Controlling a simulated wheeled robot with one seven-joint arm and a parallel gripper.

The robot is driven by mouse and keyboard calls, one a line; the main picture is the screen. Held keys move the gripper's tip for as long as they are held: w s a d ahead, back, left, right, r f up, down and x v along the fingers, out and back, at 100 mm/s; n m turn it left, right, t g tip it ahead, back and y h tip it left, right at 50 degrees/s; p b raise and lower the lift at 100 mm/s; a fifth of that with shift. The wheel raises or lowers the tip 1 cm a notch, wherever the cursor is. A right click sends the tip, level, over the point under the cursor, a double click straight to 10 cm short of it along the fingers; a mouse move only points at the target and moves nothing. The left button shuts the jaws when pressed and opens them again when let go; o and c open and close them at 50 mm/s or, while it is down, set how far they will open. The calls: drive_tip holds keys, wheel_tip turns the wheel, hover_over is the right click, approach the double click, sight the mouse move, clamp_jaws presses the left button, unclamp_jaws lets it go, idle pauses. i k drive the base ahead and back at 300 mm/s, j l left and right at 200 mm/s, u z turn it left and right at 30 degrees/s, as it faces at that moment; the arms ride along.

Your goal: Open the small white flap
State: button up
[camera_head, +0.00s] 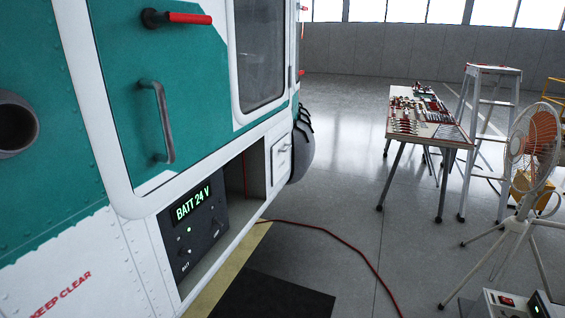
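The small white flap (281,162) is low on the helicopter's side, just right of an open compartment. It looks shut and flush with the white body. A small dark handle or latch (284,148) shows on its upper part. My gripper is not in view, so its state and its distance from the flap do not show.
The open compartment holds a panel (193,232) reading "BATT 24 V". A grey door handle (158,122) and a red lever (184,17) stick out. A red cable (345,243) crosses the floor. A tool table (428,128), stepladder (490,88) and fan (535,140) stand right.

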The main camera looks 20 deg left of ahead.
sight(280, 151)
drive_tip(key=i+u, duration=0.1)
drive_tip(key=u, duration=0.35)
drive_tip(key=i+u, duration=0.35)
drive_tip(key=i+l+u, duration=0.15)
drive_tip(key=i+u, duration=0.15)
drive_tip(key=i, duration=0.25)
drive_tip(key=i+l, duration=0.15)
drive_tip(key=i, duration=0.2)
drive_tip(key=i+l, duration=0.15)
drive_tip(key=i, duration=0.2)
drive_tip(key=i+l+u, duration=0.1)
drive_tip(key=i, duration=0.3)
